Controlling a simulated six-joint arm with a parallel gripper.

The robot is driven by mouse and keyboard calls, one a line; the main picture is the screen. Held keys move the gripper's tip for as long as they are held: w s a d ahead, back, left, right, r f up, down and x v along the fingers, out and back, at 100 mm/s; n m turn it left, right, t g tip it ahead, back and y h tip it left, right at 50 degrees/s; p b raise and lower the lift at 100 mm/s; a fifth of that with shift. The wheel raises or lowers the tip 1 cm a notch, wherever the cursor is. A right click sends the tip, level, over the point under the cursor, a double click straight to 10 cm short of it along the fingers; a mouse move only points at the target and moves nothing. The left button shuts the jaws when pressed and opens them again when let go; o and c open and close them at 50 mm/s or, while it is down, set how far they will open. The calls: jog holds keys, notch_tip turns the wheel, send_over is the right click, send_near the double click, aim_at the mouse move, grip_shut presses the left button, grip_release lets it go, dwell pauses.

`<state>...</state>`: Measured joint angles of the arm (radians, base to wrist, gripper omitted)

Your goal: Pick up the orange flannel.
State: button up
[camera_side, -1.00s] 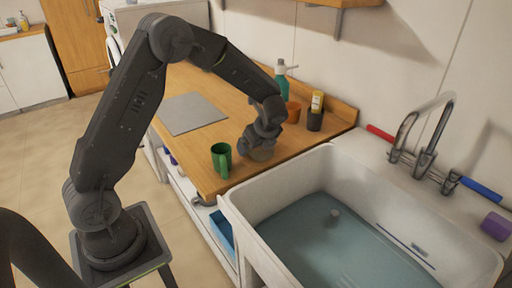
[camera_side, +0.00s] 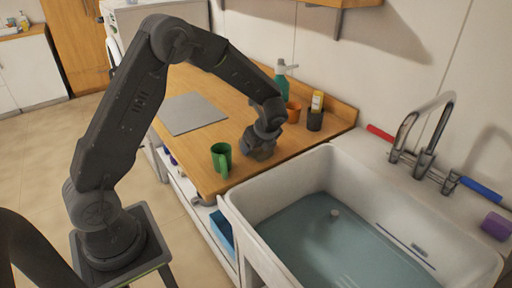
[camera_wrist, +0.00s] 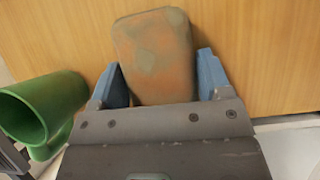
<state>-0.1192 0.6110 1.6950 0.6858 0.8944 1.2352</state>
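A rounded, flat block-like thing (camera_wrist: 155,50), mottled orange-brown and grey, lies between the fingers in the wrist view. It may be the orange flannel; its shape does not clearly show cloth. My gripper (camera_wrist: 162,75) is open, with its blue fingers on either side of this thing's near part. The fingers are very close to its sides; contact is not clear. In the side view my gripper (camera_side: 260,153) is low over the wooden worktop (camera_side: 190,155), and the thing beneath it is mostly hidden.
A green mug (camera_side: 221,160) stands just left of my gripper and also shows in the wrist view (camera_wrist: 45,105). An orange item (camera_side: 293,114), a dark pot (camera_side: 314,120) and a green bottle (camera_side: 282,86) stand behind. The water-filled sink (camera_side: 245,195) is to the right.

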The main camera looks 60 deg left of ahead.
jog(key=c, duration=0.5)
jog(key=shift+r, duration=0.15)
